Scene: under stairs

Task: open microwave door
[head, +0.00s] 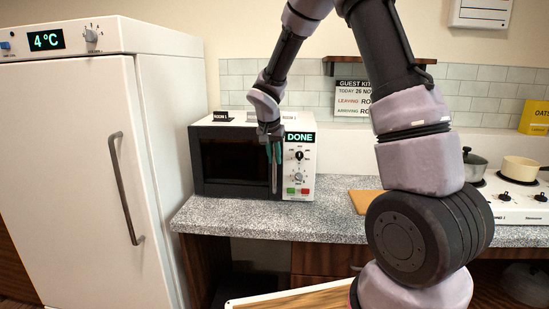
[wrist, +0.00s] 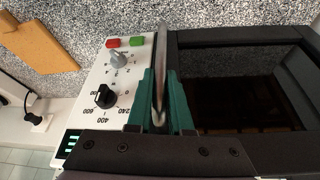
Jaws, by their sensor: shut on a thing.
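The microwave (head: 236,186) stands on the speckled counter, with a dark door window (head: 228,160) and a white control panel (head: 299,172) at its right reading DONE. The door looks closed against the body. My gripper (head: 273,180) is in front of the door's right edge, beside the panel, with its green fingers pointing down. In the wrist view, my gripper (wrist: 160,108) is shut on the pale, upright bar of the door handle (wrist: 160,70), between the panel (wrist: 118,80) and the dark door (wrist: 235,85). The fingers hide part of the handle.
A white fridge (head: 85,180) with a dark handle stands close at the left. A wooden board (head: 364,200) lies on the counter right of the microwave. A hob (head: 515,205) with pots is at the far right. Counter (head: 260,222) in front of the microwave is clear.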

